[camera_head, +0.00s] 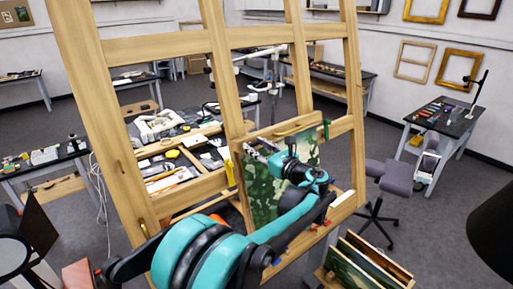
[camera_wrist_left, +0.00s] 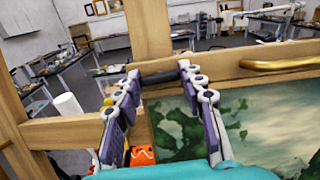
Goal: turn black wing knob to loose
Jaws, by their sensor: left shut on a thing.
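The black wing knob (camera_wrist_left: 160,77) shows in the left wrist view as a short dark bar lying crosswise at the wooden easel's (camera_wrist_left: 150,30) rail. My left gripper (camera_wrist_left: 158,72) is shut on it, with one fingertip at each end of the bar. In the head view my left gripper (camera_head: 262,150) reaches up to the easel (camera_head: 225,75) at the upper left of the green painting (camera_head: 260,190); the knob is too small to make out there. The painting (camera_wrist_left: 240,120) also fills the lower right of the wrist view. My right gripper is not in view.
A gilt strip (camera_wrist_left: 285,63) lies along the rail right of the knob. An orange object (camera_wrist_left: 142,155) sits below the gripper. Behind the easel is a cluttered table (camera_head: 180,155). A grey stool (camera_head: 390,180) stands to the right, and framed panels (camera_head: 365,265) stand at the front right.

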